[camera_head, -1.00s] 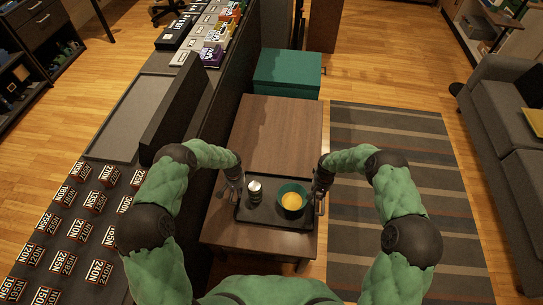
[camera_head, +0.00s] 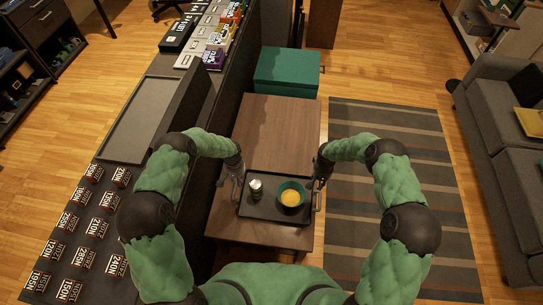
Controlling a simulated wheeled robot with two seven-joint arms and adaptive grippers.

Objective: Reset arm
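A black tray (camera_head: 262,212) lies on the low brown table (camera_head: 275,130), with a small handle at each short side. A teal bowl (camera_head: 291,190) with yellow contents and a silver-and-dark shaker or cup (camera_head: 256,190) stand on it. My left gripper (camera_head: 230,187) is at the tray's left end, fingers apart and nothing visible between them. My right gripper (camera_head: 316,185) is at the tray's right end by the handle; its fingers look spread and empty. Both point down and away from me. Their exact clearance from the handles is hard to tell.
A long dark counter (camera_head: 115,178) with several labelled boxes runs along the left. A teal storage box (camera_head: 287,72) stands beyond the table. A striped rug (camera_head: 385,120) lies right of the table, and a grey sofa (camera_head: 510,130) stands at far right. The rug area is clear.

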